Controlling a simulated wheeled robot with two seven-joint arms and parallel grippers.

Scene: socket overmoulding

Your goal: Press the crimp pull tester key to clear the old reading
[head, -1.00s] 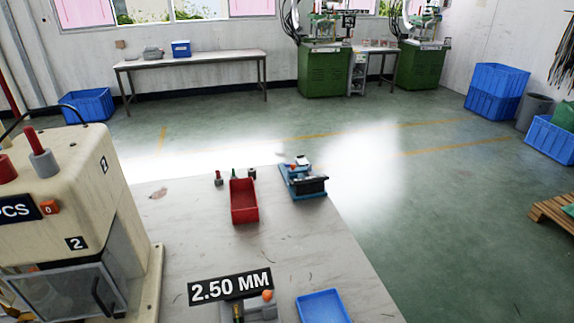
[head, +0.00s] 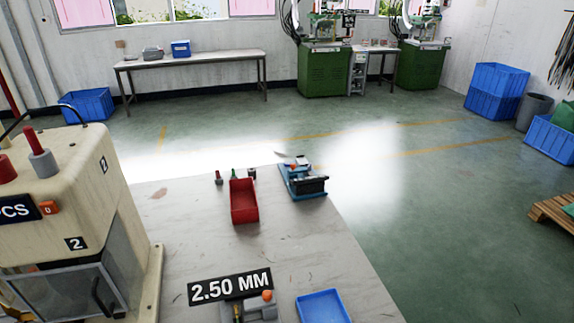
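No label in the head view names the crimp pull tester. A small blue bench device (head: 302,181) with a black front part and an orange spot on top stands near the far right edge of the table; it may be the tester, but its key is too small to make out. A black display reading "2.50 MM" (head: 230,287) stands at the near side, above a grey unit with an orange knob (head: 267,295). Neither of my grippers is in view.
A large beige machine (head: 60,190) with an orange "0" key (head: 48,208) fills the left. A red bin (head: 244,201) and a blue tray (head: 323,306) sit on the table (head: 300,245). Its middle is clear. Open floor lies to the right.

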